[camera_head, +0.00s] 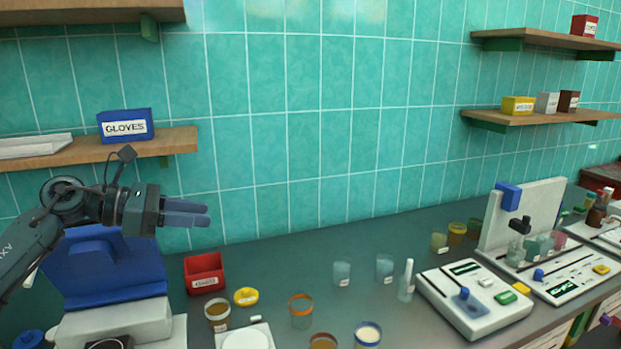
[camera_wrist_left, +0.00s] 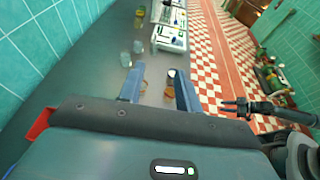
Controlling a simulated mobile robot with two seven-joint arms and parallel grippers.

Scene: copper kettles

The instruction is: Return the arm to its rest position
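My left gripper (camera_head: 187,213) is in the air at the left of the head view, in front of the tiled wall and above the counter. Its two blue fingers point right. In the left wrist view the fingers (camera_wrist_left: 158,88) stand apart with nothing held between them. My right gripper (camera_wrist_left: 232,107) shows small at the right of the left wrist view, over the checkered floor. Its two dark prongs look apart and empty. It does not show in the head view.
A shelf with a blue gloves box (camera_head: 125,125) is just behind my left arm. A blue device (camera_head: 105,265) and a red bin (camera_head: 204,273) stand below it. Cups, jars and a white instrument (camera_head: 470,300) stand on the grey counter (camera_head: 280,262). The air right of the left gripper is clear.

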